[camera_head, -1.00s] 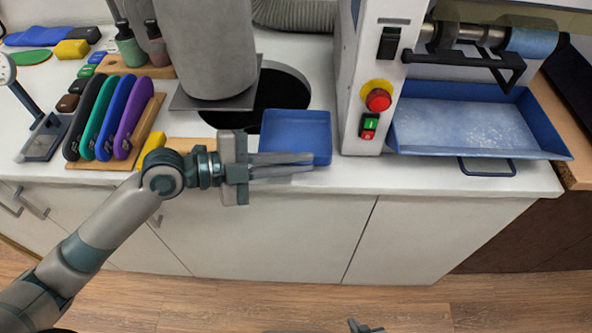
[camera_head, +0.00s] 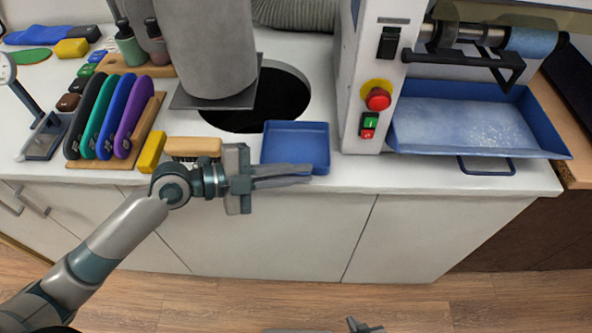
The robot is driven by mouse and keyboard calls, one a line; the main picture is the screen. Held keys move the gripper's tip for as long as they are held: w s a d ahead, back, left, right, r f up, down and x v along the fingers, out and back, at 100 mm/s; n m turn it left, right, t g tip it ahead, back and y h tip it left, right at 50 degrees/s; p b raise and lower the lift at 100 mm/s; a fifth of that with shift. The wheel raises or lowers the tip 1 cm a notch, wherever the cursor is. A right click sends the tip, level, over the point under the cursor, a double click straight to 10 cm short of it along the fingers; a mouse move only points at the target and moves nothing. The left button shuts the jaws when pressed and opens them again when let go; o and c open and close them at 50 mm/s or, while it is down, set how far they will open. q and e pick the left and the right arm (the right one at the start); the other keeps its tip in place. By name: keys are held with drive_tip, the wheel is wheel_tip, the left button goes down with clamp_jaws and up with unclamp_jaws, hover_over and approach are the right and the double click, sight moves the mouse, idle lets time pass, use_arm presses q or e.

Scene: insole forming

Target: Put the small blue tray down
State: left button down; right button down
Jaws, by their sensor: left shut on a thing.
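The small blue tray (camera_head: 295,143) is at the front edge of the white worktop, between the round dark opening and the white machine. It looks level and empty. My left gripper (camera_head: 309,174) reaches in from the left and is shut on the tray's front rim. I cannot tell whether the tray's underside touches the worktop. Only a small dark part of my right gripper (camera_head: 362,326) shows at the bottom edge, and its jaws cannot be made out.
A white machine (camera_head: 360,80) with a red button stands right of the tray, with a larger blue tray (camera_head: 465,125) beyond. A round dark opening (camera_head: 285,95) lies behind. A brush (camera_head: 193,147), a yellow block (camera_head: 151,152) and a rack of coloured insoles (camera_head: 108,115) are left.

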use_arm(q)
drive_tip(key=shift+f, duration=0.1)
use_arm(e)
drive_tip(key=shift+f, duration=0.2)
use_arm(q)
drive_tip(key=c, duration=1.9)
unclamp_jaws()
drive_tip(key=shift+c, duration=0.2)
drive_tip(key=shift+o, duration=0.2)
use_arm(e)
drive_tip(key=shift+w+r, duration=0.2)
drive_tip(key=shift+r, duration=0.05)
drive_tip(key=shift+s+d+r, duration=0.1)
drive_tip(key=shift+s, duration=0.05)
